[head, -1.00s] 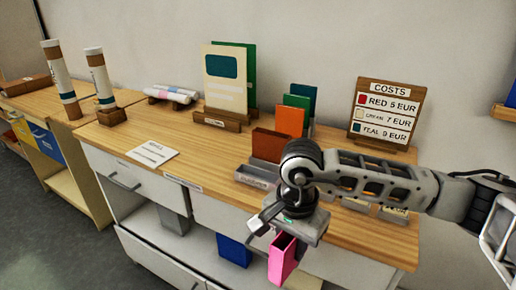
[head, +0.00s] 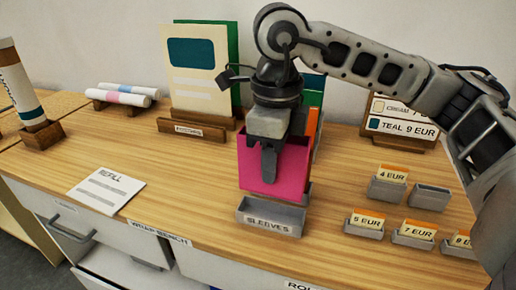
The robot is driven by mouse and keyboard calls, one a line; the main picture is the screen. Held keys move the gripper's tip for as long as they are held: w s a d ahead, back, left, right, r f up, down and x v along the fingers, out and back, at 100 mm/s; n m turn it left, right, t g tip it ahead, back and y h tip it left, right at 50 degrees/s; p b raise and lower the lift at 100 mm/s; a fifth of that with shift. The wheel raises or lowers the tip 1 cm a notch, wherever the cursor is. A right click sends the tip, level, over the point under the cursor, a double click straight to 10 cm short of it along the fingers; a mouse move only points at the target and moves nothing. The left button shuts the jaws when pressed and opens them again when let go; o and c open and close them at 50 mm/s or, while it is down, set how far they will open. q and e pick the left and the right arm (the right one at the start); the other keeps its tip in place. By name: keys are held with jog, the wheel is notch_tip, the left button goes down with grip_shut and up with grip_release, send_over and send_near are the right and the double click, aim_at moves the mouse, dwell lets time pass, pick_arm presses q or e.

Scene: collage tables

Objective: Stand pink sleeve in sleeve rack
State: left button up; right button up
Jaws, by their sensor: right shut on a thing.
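My right gripper (head: 268,178) points down and is shut on the upright pink sleeve (head: 292,165). The grey sleeve rack (head: 270,226), labelled SLEEVES, stands on the bench. The pink sleeve is just behind and above the rack's front slot, which looks empty. I cannot tell whether its lower edge is inside a slot or above the rack. Edges of an orange sleeve (head: 313,126) and a green sleeve (head: 315,97) show behind it. The rest of the rack is hidden by the pink sleeve and my gripper. My left gripper is not in view.
A wooden stand (head: 193,128) with cream and green cards is left of the rack. A price board (head: 402,129) and several small grey price holders (head: 412,234) are on the right. A REFILL sheet (head: 105,190) lies on the left.

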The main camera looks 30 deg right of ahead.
aim_at(272, 188)
jog(key=shift+s+f, duration=0.25)
jog(key=shift+f, duration=0.15)
jog(key=shift+f+b, duration=0.35)
jog(key=shift+b, duration=0.1)
jog(key=shift+f+b, duration=0.4)
jog(key=shift+f, duration=0.25)
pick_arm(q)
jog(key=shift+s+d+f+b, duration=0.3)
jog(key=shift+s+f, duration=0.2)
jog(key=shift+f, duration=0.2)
pick_arm(e)
jog(key=shift+f, duration=0.55)
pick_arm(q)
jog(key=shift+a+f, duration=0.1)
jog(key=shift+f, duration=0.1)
pick_arm(e)
jog(key=shift+w, duration=0.1)
